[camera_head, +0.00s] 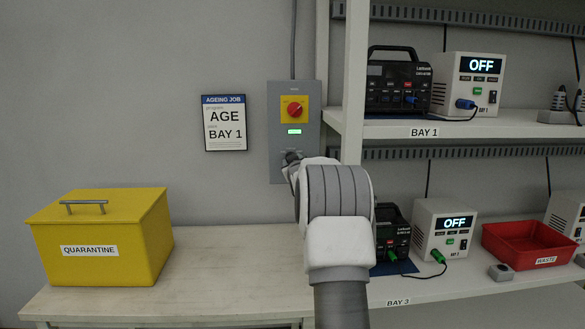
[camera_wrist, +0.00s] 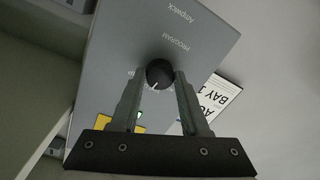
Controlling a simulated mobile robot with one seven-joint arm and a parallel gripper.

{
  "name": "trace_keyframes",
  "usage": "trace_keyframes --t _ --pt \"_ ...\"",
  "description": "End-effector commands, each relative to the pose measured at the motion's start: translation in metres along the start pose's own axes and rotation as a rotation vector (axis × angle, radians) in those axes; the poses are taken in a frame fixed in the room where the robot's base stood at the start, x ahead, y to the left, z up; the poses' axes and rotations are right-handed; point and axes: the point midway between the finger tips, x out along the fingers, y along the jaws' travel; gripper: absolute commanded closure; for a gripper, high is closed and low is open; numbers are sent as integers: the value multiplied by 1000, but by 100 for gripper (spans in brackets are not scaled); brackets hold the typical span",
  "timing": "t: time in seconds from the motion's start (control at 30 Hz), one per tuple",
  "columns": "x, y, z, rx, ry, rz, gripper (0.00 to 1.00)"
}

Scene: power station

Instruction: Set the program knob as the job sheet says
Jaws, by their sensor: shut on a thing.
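My gripper (camera_wrist: 160,80) is shut on the knob, one finger on each side. A white pointer mark shows on the knob; the setting labels around it are mostly hidden or too small to read. In the head view my arm covers much of the knob, and the panel (camera_head: 312,150) hangs on the wall. The job sheet (camera_head: 225,123) on the wall to its left reads AGEING JOB, program AGE, BAY 1.
A red switch on a yellow plate (camera_head: 294,109) and a lit green display (camera_head: 294,131) are on the panel above the knob. A yellow QUARANTINE box (camera_head: 105,240) stands on the bench at left. Shelves at right hold dark packs, white units reading OFF (camera_head: 468,84), and a red WASTE tray (camera_head: 530,247).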

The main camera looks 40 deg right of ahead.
Motion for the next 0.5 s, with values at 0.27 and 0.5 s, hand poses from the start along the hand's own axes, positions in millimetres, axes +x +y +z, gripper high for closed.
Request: trace_keyframes --t 0.27,0.5 --pt "0 -2 1 -264 -14 4 100" --pt "0 -2 0 -491 -29 9 100"
